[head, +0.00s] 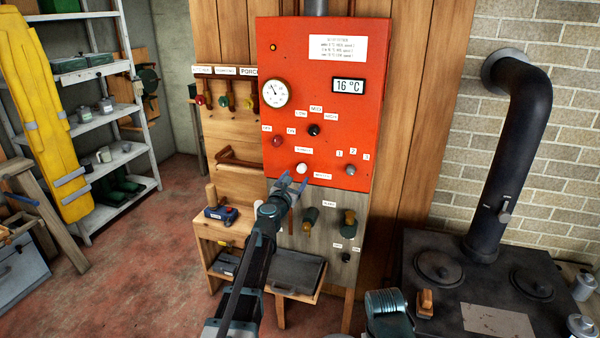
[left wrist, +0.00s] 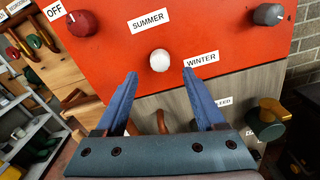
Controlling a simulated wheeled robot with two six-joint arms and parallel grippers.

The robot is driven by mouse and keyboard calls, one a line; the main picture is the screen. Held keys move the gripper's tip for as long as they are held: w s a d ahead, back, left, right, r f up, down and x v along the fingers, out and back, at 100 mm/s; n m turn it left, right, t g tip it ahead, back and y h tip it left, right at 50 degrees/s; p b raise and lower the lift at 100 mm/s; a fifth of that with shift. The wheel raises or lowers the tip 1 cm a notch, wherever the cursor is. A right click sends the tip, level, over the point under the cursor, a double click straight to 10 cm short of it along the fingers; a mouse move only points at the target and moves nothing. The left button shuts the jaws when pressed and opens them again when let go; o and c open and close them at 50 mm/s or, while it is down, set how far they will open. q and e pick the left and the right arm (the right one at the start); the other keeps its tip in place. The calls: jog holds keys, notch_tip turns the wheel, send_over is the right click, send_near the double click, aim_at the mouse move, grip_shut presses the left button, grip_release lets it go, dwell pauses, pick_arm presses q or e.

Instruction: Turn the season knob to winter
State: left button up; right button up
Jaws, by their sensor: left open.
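The season knob (head: 302,168) is a small white round knob near the bottom edge of the red panel (head: 330,105). In the left wrist view the white knob (left wrist: 160,61) sits between a SUMMER label (left wrist: 149,20) at its upper left and a WINTER label (left wrist: 202,59) at its right. I cannot make out a pointer mark on it. My left gripper (head: 293,182) is open and empty, just below the knob in the head view. In the left wrist view its blue fingers (left wrist: 160,75) point toward the knob, one to each side and apart from it.
A red knob (left wrist: 83,22) and a grey knob (left wrist: 269,14) flank the white one on the panel. Green valves (head: 349,218) are on the grey board below. A wooden bench (head: 213,234) stands lower left. A black stove (head: 470,285) stands at right.

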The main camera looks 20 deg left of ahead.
aim_at(301, 170)
pick_arm(q)
jog(key=w, duration=0.5)
jog(key=shift+w+d, duration=0.1)
jog(key=shift+w, duration=0.3)
grip_shut()
